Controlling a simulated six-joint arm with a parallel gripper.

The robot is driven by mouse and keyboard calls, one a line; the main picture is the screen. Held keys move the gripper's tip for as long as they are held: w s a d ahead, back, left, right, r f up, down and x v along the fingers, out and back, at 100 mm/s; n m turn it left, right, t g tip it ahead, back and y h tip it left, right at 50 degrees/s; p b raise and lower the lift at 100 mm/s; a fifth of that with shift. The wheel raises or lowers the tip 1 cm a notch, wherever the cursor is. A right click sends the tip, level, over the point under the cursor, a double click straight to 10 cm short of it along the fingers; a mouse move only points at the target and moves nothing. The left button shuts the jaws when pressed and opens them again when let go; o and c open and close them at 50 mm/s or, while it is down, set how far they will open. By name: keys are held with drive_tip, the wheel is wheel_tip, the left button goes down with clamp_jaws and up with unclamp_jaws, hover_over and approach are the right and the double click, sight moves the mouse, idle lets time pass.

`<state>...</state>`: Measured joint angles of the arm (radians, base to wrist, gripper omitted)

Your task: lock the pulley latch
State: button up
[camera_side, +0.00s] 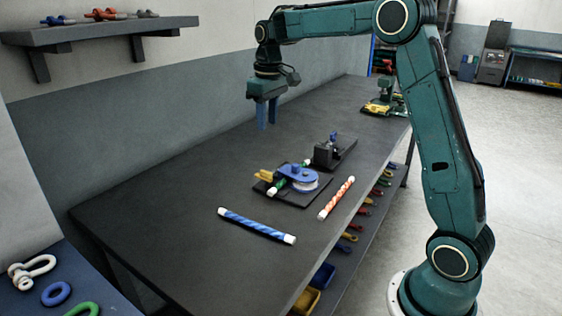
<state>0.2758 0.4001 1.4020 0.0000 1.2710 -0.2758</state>
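A pulley (303,179) with a blue top sits on a dark base plate (290,199) near the middle of the bench. A yellow part (264,176) sticks out at its left side, and a green and white piece (275,188) lies against it. I cannot tell which part is the latch or whether it is locked. My gripper (267,116) points down with blue fingers, above the bench and to the upper left of the pulley, apart from it. Nothing shows between the fingers, but their spacing is hard to make out.
A blue rope piece (256,226) and an orange and white one (337,198) lie on the bench (150,215). A black fixture (334,152) stands behind the pulley. A yellow and green tool (380,107) is farther back. The bench's left side is clear.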

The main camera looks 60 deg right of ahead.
hover_over(266, 171)
wheel_tip(266, 171, down, 4)
drive_tip(key=shift+a+g, duration=0.1)
drive_tip(key=shift+g, duration=0.3)
drive_tip(key=shift+f, duration=0.1)
wheel_tip(266, 171, down, 14)
drive_tip(key=shift+r, duration=0.15)
idle(0.4)
drive_tip(key=shift+c, duration=0.2)
clamp_jaws()
